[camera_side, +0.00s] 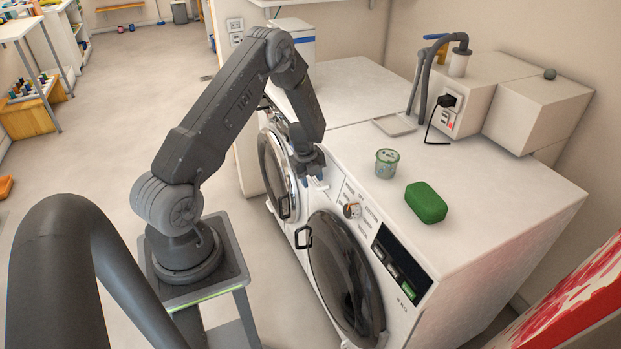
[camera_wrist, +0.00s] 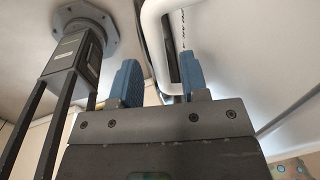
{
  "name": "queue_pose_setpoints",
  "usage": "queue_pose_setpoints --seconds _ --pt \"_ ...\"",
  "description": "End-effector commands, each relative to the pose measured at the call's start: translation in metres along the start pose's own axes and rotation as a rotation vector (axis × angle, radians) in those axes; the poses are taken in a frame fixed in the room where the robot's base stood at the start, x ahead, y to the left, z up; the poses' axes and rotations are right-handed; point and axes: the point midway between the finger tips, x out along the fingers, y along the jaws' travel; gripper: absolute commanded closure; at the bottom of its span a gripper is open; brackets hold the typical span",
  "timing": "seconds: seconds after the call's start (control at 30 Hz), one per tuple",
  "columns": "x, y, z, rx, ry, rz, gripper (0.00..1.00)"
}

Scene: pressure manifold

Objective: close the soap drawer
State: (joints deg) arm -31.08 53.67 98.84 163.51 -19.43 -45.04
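My gripper (camera_side: 318,181) is at the upper front edge of the right-hand washing machine (camera_side: 365,212), left of its control knob. The soap drawer is mostly hidden behind my gripper in the side view, so I cannot tell how far it stands out. In the wrist view the two blue fingertips of my gripper (camera_wrist: 159,78) are apart. A white bent bar (camera_wrist: 153,38), perhaps the drawer's handle, runs between them, close to the right finger. I cannot tell whether it touches.
A green soap-like block (camera_side: 426,202), a clear cup (camera_side: 386,163) and a shallow tray (camera_side: 393,125) are on the machine top. A second machine with a round door (camera_side: 277,172) stands to the left. The round door (camera_side: 345,275) of the right-hand machine looks shut.

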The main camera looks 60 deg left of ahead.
Motion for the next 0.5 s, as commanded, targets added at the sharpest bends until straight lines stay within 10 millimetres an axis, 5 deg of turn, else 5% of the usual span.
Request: queue_pose_setpoints --seconds 0.27,0.5 --pt "-0.001 0.004 0.001 -0.001 -0.001 0.0 0.59" --pt "-0.007 0.037 0.002 -0.005 -0.005 0.008 0.59"
